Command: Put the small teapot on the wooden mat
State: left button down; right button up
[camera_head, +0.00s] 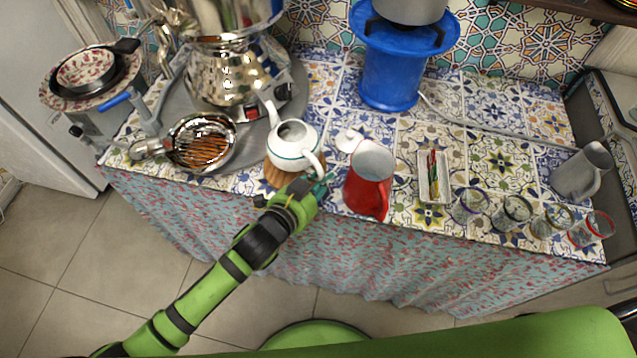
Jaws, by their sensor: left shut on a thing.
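The small white teapot (291,142) with a thin dark rim line is in the middle left of the head view, upright and without its lid. Its spout points up and left, its handle toward my left gripper. The round wooden mat (275,178) shows below the teapot at the counter's front edge, partly covered by it. I cannot tell whether the teapot touches the mat. My left gripper (319,186) is shut on the teapot's handle, from the front right. A small white lid (349,140) lies to the right. My right gripper is out of view.
A red pitcher (369,181) stands close to the right of my left gripper. A shiny pan (201,143) and the samovar (228,72) on a grey tray (257,133) are at the left. Glasses (511,212) and a small tray (433,176) are farther right.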

pick_arm(q)
notch_tip(320, 180, down, 2)
jog(key=shift+f, duration=0.1)
jog(key=c, duration=1.2)
grip_release()
jog(key=shift+o, duration=0.2)
jog(key=v, duration=1.2)
